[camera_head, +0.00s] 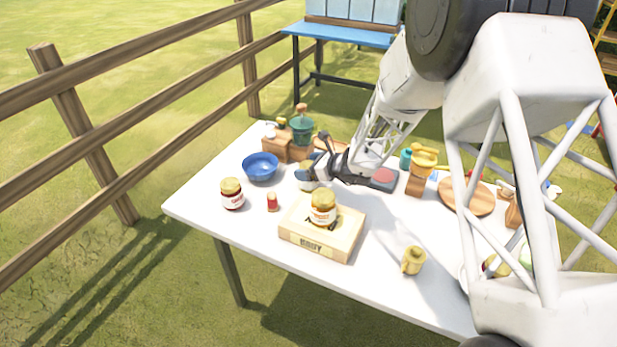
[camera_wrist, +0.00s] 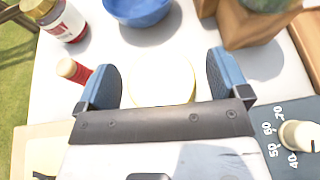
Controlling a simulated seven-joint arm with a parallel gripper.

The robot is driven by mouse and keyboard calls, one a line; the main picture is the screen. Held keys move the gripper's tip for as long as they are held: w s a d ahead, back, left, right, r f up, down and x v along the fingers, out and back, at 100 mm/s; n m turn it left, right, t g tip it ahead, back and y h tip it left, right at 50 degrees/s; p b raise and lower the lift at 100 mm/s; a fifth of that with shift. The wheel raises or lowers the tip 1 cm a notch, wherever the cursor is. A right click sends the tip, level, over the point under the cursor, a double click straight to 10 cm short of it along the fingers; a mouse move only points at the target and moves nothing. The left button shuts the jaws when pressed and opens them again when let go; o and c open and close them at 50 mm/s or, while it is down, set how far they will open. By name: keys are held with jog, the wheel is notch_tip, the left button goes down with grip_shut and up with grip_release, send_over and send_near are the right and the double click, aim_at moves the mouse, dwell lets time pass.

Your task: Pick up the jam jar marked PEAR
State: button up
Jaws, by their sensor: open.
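Three jam jars with yellowish lids show in the head view. One jar (camera_head: 308,182) stands on the table under my gripper (camera_head: 317,158), partly hidden by it. Another jar (camera_head: 232,195), with dark red contents, stands at the left. A third jar (camera_head: 323,208) stands on a wooden box. I cannot read which one is marked PEAR. In the wrist view my gripper (camera_wrist: 162,64) is open, with one finger on each side of a pale round lid (camera_wrist: 162,82). I cannot tell whether the fingers touch it. The left jar (camera_wrist: 62,20) also shows there.
The wooden box (camera_head: 318,242) stands in front. A dial with numbers (camera_wrist: 300,135) is at the right in the wrist view.

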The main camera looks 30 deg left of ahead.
jog(key=shift+c, duration=0.4)
jog(key=c, duration=1.2)
jog(key=shift+r, duration=0.15)
notch_tip(320, 180, up, 18)
jog(key=shift+f, duration=0.1)
dwell(0.6)
